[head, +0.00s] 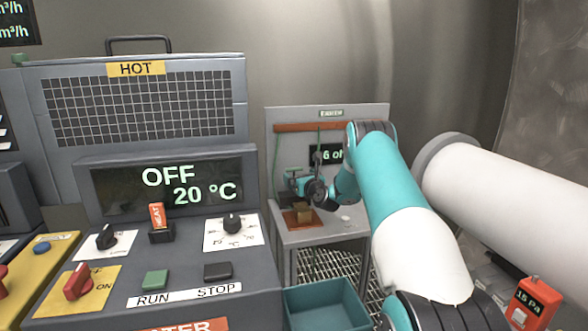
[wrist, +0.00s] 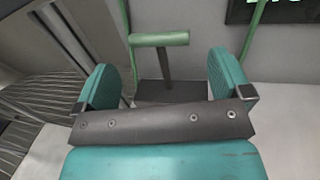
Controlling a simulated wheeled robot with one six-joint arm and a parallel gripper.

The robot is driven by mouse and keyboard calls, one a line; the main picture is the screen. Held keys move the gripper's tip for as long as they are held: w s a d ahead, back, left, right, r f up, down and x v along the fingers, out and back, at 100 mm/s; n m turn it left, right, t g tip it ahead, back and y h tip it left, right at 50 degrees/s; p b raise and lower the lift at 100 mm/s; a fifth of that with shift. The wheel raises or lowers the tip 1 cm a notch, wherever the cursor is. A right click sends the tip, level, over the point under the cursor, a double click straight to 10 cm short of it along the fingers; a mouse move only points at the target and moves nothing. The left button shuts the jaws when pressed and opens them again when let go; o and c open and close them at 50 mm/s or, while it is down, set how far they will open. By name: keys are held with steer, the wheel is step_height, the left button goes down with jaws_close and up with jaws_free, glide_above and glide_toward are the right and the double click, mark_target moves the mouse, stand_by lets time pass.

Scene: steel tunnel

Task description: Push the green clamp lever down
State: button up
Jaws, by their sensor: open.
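In the wrist view a green lever handle (wrist: 160,40) sits crosswise on a dark grey post. The post rises from a dark base (wrist: 168,92) and the handle is up. My gripper (wrist: 162,72) is open, with its teal fingers spread wide and nothing between them that I can see it hold. The lever stands ahead, in the gap between the fingers, seemingly apart from them. In the head view my gripper (head: 305,186) is in front of the grey back panel of the EARTH bench; I cannot make out the lever there.
The EARTH bench (head: 347,224) carries a brass block (head: 304,212) on a copper-coloured plate. Green cables (head: 277,160) hang from a brown bar (head: 300,127). A teal bin (head: 325,291) stands in front. A white pipe (head: 510,195) lies right of my arm, and the HOT cabinet (head: 150,100) stands left.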

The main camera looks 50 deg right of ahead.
mark_target(294, 171)
steer(key=shift+p+x, duration=0.35)
steer(key=shift+x, duration=2.15)
steer(key=shift+c, duration=0.2)
